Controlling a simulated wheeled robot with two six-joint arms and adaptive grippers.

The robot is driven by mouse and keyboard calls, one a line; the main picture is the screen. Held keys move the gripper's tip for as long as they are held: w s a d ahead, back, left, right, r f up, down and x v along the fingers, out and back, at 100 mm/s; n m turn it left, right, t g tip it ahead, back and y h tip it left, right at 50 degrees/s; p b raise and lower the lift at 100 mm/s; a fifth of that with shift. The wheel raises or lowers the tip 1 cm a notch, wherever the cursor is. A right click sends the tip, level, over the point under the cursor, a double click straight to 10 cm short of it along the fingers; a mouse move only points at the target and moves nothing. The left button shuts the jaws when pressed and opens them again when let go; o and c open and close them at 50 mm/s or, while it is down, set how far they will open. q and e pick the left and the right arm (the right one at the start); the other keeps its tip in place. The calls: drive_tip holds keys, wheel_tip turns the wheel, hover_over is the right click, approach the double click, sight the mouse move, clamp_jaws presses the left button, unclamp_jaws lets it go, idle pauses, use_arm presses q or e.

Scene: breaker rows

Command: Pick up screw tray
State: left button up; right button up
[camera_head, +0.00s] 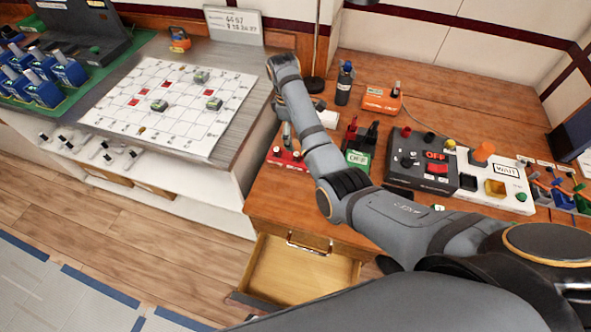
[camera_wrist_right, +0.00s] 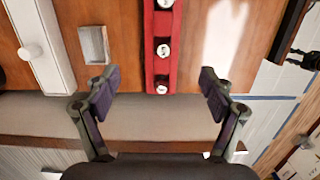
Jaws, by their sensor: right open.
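A small grey open tray (camera_wrist_right: 94,45) lies on the wooden surface at the upper left of the right wrist view. It looks empty and is the most tray-like thing there; I cannot confirm that it is the screw tray. I cannot pick it out in the head view, where my arm covers part of the desk. My right gripper (camera_wrist_right: 157,88) is open, with nothing between its fingers. Its fingers point toward a red strip with white round tops (camera_wrist_right: 161,50), and the grey tray is to their left. My left gripper is not in view.
The red strip (camera_head: 286,158) stands at the desk's left edge. A green-labelled block (camera_head: 358,158), a black OFF box (camera_head: 430,172) and an orange box (camera_head: 381,100) stand to the right. A drawer (camera_head: 299,270) is open below. A gridded white board (camera_head: 170,107) lies at left.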

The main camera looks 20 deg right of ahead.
sight(296, 153)
drive_tip(key=shift+s+d, duration=0.1)
drive_tip(key=shift+s, duration=0.1)
drive_tip(key=f, duration=0.5)
drive_tip(key=shift+s+d+f+p, duration=0.1)
drive_tip(key=shift+d+f+p, duration=0.1)
drive_tip(key=shift+p, duration=0.1)
wheel_tip(296, 153, down, 5)
drive_tip(key=shift+s+f, duration=0.1)
drive_tip(key=shift+s, duration=0.05)
drive_tip(key=c, duration=1.4)
